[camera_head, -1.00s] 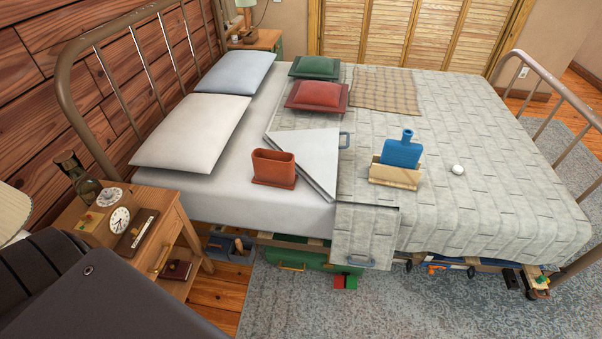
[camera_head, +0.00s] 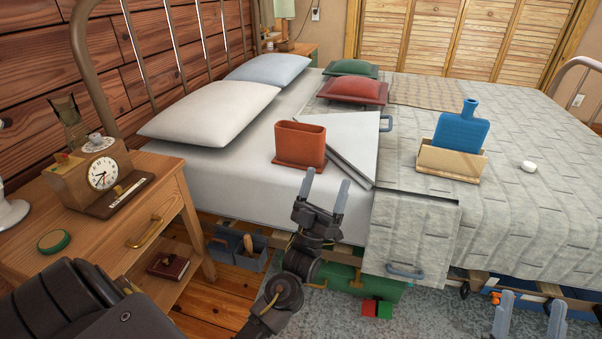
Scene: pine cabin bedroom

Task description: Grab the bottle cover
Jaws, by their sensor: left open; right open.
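A blue hot-water bottle (camera_head: 462,132) stands upright in a tan holder (camera_head: 446,163) on the quilt. An empty terracotta sleeve-like holder (camera_head: 301,143) stands on the white sheet to its left. I cannot tell which of these pieces is the bottle cover. My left gripper (camera_head: 325,180) is open and empty, fingers pointing up, in front of the bed's near side and just below the terracotta holder in the picture. My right gripper (camera_head: 532,302) is open at the bottom right edge, its lower part cut off, well below the tan holder and empty.
A nightstand (camera_head: 165,196) with a clock (camera_head: 103,172) stands at the left. Pillows (camera_head: 210,112) lie at the bed's head. A small white round object (camera_head: 528,167) lies right of the tan holder. A folded quilt flap (camera_head: 412,232) hangs at the bed's near side.

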